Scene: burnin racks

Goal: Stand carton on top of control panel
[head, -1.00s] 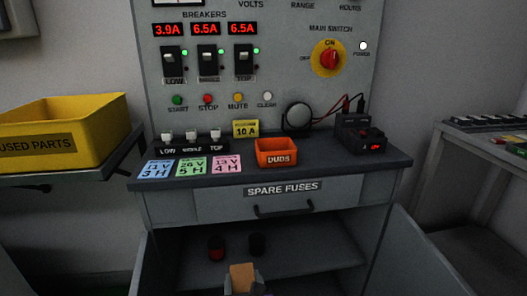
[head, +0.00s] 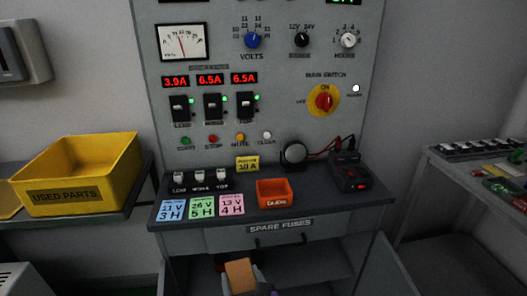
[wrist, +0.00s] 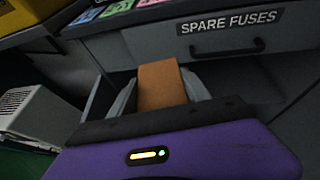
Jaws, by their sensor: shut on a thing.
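The carton (head: 239,273) is a small plain orange-brown box. My gripper (head: 242,281) is shut on it at the bottom of the head view, in front of the open cabinet below the drawer. In the wrist view the carton (wrist: 161,84) stands up between the two grey fingers of my gripper (wrist: 160,92). Its lower part is hidden by my gripper. The control panel (head: 290,75) is the tall grey upright board behind the bench, with a meter, knobs, breakers and a main switch. Its top edge is out of view.
The dark bench top (head: 330,199) holds an orange DUDS bin (head: 274,193), coloured cards, small switches and a black device (head: 349,172). Below are the SPARE FUSES drawer (head: 285,229) and open cabinet doors. A yellow USED PARTS bin (head: 85,175) is left; another bench (head: 450,165) is right.

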